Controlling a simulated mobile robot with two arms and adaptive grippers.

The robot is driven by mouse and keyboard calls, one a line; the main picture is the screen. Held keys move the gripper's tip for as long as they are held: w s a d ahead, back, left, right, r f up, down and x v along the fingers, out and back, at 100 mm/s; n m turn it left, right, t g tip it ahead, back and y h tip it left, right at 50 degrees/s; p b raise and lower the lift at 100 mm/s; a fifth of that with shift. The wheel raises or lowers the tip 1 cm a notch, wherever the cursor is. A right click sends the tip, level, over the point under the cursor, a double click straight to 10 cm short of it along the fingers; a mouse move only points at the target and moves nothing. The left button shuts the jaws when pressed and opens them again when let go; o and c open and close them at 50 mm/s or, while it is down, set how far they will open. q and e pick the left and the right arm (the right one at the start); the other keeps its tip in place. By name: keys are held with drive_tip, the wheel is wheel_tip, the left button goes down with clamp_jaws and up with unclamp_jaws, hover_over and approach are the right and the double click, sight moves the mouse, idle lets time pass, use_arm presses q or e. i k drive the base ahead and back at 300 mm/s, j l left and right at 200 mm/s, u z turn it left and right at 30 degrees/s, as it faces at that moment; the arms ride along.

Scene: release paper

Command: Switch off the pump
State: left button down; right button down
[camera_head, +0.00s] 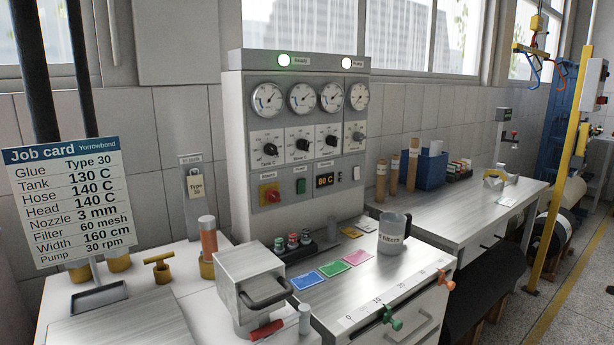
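The grey control panel (303,135) stands on the bench in the middle of the head view. Four round gauges sit above black knobs; the rightmost knob (358,137) has a label too small to read. Below are a red-and-yellow rotary switch (269,193), a green button (300,186), a display reading 80 C (324,181) and a small black-and-white switch (356,173). Neither gripper is in view.
A job card (70,205) stands at the left. A second bench (450,205) runs to the right; the floor beyond is partly free.

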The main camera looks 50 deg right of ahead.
sight(301, 183)
drive_tip(key=l, duration=1)
drive_tip(key=k+l, duration=0.15)
drive_tip(key=l, duration=0.9)
